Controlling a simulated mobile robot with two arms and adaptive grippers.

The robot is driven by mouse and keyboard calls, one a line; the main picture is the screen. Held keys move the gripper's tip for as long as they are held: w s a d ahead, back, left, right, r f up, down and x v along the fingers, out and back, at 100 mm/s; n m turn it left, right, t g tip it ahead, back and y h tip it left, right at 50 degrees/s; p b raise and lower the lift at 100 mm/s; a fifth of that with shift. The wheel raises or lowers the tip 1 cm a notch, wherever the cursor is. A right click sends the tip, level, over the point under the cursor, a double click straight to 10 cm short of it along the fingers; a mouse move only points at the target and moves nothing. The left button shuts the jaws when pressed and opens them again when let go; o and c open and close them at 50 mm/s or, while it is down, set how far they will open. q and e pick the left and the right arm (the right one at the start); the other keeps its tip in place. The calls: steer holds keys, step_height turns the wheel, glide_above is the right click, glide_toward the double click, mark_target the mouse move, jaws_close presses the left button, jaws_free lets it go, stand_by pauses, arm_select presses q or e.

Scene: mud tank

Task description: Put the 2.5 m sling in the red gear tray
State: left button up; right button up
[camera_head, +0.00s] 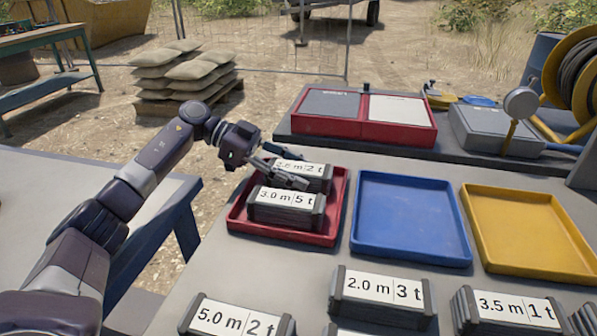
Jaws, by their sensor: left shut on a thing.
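The red gear tray (237,218) stands on the grey table at the left of the row of trays. The sling whose label seems to read 2.5 m 2 t (313,171) is in the back part of this tray's area, behind the 3.0 m 5 t sling (284,206). My left gripper (283,173) comes in from the left and is shut on the 2.5 m sling. Its fingers cover part of the label. I cannot tell whether this sling touches the tray floor. My right gripper is not in view.
An empty blue tray (408,258) and an empty yellow tray (530,268) stand to the right. In front lie slings marked 5.0 m 2 t (237,319), 2.0 m 3 t (382,291) and 3.5 m 1 t (514,309). A red case (364,129) lies behind the trays.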

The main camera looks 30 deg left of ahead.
arm_select(q)
steer(key=o, duration=1.5)
steer(key=shift+c, duration=0.2)
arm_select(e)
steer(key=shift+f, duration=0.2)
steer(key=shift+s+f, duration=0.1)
arm_select(q)
steer(key=shift+v, duration=0.85)
steer(key=p+v, duration=0.1)
steer(key=v, duration=0.9)
steer(key=shift+s+a+r, duration=0.1)
steer(key=shift+a, duration=0.1)
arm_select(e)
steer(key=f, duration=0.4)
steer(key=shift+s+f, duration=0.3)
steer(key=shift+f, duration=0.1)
